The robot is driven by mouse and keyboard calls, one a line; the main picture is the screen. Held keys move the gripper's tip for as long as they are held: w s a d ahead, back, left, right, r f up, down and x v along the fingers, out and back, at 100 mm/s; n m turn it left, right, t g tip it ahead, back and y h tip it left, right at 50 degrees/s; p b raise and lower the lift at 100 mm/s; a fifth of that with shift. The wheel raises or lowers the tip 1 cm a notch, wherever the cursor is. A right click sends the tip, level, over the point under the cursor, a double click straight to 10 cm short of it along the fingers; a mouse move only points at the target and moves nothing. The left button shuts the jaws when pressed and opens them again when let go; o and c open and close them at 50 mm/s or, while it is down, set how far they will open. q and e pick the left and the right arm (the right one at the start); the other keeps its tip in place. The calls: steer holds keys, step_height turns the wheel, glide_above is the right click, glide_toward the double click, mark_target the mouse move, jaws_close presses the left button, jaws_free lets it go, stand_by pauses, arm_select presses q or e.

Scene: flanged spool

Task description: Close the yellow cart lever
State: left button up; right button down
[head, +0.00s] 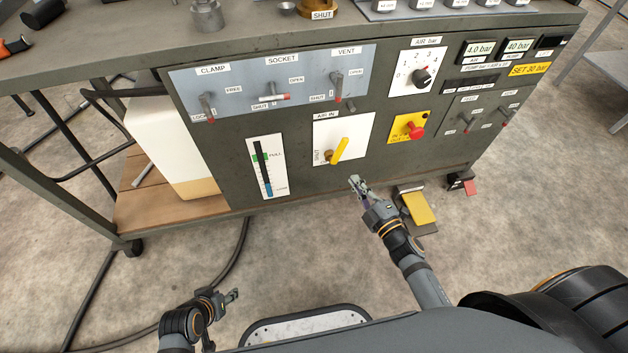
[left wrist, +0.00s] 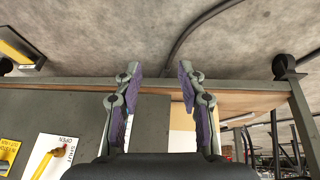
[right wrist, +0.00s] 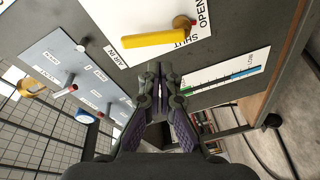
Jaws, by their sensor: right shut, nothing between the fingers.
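The yellow lever (head: 340,150) sits on a brass pivot on the white AIR IN plate (head: 361,127), on the cart's front panel. In the head view it points up and slightly right from the pivot. The SHUT label lies left of the pivot. The lever also shows in the right wrist view (right wrist: 155,39) and the left wrist view (left wrist: 42,162). My right gripper (head: 355,181) is shut and empty, below the plate and apart from the lever. My left gripper (head: 235,295) is open and empty, low in front of the cart; its fingers show in the left wrist view (left wrist: 160,72).
A red button on a yellow plate (head: 413,130) is right of the lever. Small red-tipped levers stand on the grey panel (head: 300,72) above. A level gauge (head: 266,168) is left. A yellow pedal (head: 418,208) lies on the floor. The floor before the cart is otherwise mostly clear.

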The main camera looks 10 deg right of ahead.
mark_target(339, 154)
steer(key=w+a+r+n, duration=0.1)
steer(key=w, duration=0.2)
steer(key=w+a+y+b, duration=0.1)
steer(key=w+a, duration=0.1)
steer(key=w, duration=0.1)
steer(key=w+a+r+n+b, duration=0.1)
steer(key=w+a, duration=0.1)
steer(key=w, duration=0.1)
steer(key=shift+w+r+n+t+y, duration=0.25)
steer(key=shift+r+n+t+y, duration=0.05)
steer(key=shift+r+y, duration=0.1)
arm_select(q)
steer(key=w+a+r+t, duration=0.1)
steer(key=w+r+t, duration=0.5)
steer(key=w+r, duration=0.4)
steer(key=shift+w+a, duration=0.2)
steer(key=shift+w, duration=0.15)
arm_select(e)
steer(key=shift+d, duration=0.8)
arm_select(q)
steer(key=shift+r+t+b, duration=0.1)
steer(key=shift+t+b, duration=0.2)
arm_select(e)
steer(key=shift+f, duration=0.1)
